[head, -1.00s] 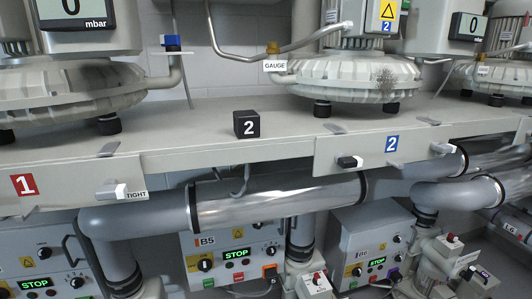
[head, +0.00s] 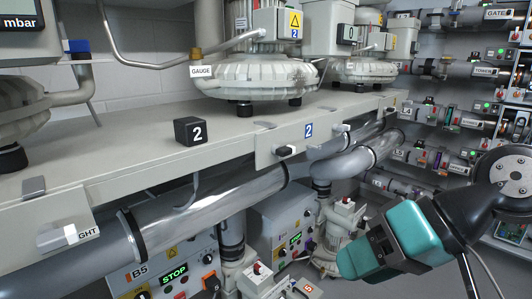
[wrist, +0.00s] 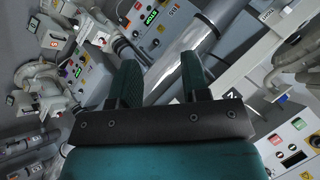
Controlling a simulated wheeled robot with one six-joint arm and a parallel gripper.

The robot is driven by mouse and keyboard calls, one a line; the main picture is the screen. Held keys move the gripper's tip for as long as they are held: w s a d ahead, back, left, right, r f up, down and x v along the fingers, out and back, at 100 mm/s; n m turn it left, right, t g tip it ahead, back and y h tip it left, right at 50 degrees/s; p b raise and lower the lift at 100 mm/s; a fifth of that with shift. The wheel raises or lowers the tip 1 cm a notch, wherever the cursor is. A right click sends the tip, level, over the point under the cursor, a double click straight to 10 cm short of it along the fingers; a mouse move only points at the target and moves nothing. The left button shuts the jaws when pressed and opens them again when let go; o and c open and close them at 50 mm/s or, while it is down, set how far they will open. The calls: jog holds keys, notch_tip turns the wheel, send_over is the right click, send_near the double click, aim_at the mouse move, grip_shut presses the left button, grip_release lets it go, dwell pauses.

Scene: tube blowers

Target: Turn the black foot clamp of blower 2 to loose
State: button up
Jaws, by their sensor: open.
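Blower 2 (head: 255,75) stands on the grey shelf in the head view, with a blue 2 plate (head: 308,130) on the shelf front below it. The black foot clamp (head: 283,152) is a small dark handle on that front, left of the plate. A white clamp handle (head: 342,128) sits to the right of the plate. My gripper (head: 352,262), teal, is low and right of the black clamp, well apart from it. In the wrist view my gripper (wrist: 158,70) has its two fingers apart with nothing between them. I cannot make out the black clamp's marking.
A black block marked 2 (head: 190,131) sits on the shelf (head: 120,150). A metal pipe (head: 210,205) runs below the shelf front. A control box marked B5 (head: 165,270) and valves stand underneath. Another white clamp (head: 65,236) is at the lower left.

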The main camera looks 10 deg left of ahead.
jog(key=w+a+r+m+t+y, duration=0.2)
jog(key=w+m+t+y, duration=0.25)
jog(key=w, duration=0.45)
jog(key=m+t, duration=0.5)
jog(key=m, duration=0.3)
send_near(289, 152)
jog(key=shift+y, duration=0.35)
jog(key=p+x, duration=0.3)
jog(key=x, duration=0.1)
jog(key=p+x, duration=0.4)
jog(key=x, duration=0.1)
jog(key=shift+w+a+f, duration=0.1)
jog(key=shift+w+f, duration=0.15)
jog(key=shift+w, duration=0.1)
jog(key=shift+w+a+f, duration=0.1)
jog(key=shift+w+a, duration=0.35)
jog(key=shift+a, duration=0.05)
grip_shut()
